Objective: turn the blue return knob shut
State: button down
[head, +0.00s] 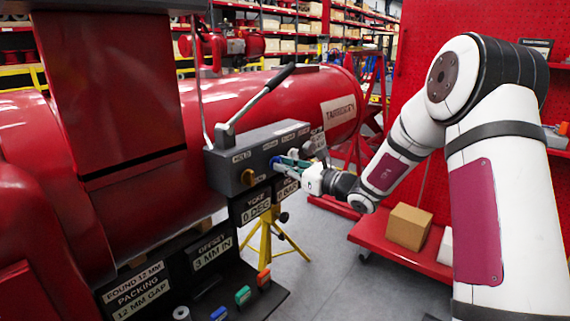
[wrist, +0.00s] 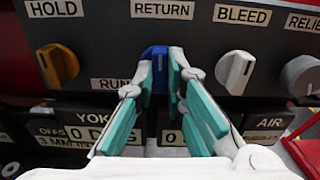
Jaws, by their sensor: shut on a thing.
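The blue return knob (wrist: 155,54) sits on the dark control panel under the RETURN label (wrist: 162,10) in the wrist view. My gripper (wrist: 160,72) is shut on this knob, with one teal-padded finger at each side of it. The knob's lower part lies between the fingers, and its pointer direction is hard to tell. In the head view, my gripper (head: 281,163) reaches the panel front from the right, and the blue knob (head: 274,161) shows only as a small patch at the fingertips.
An orange HOLD knob (wrist: 58,63) is to the left, a white BLEED knob (wrist: 236,72) and a grey RELIEF knob (wrist: 301,75) to the right. A black lever (head: 262,97) rises from the panel box (head: 222,172). Label plates hang below. A red cart with a cardboard box (head: 409,226) stands right.

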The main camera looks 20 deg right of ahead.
jog(key=shift+f, duration=0.1)
dwell(0.4)
jog(key=c, duration=1.6)
grip_release()
jog(key=shift+c, duration=0.2)
jog(key=v, duration=1.2)
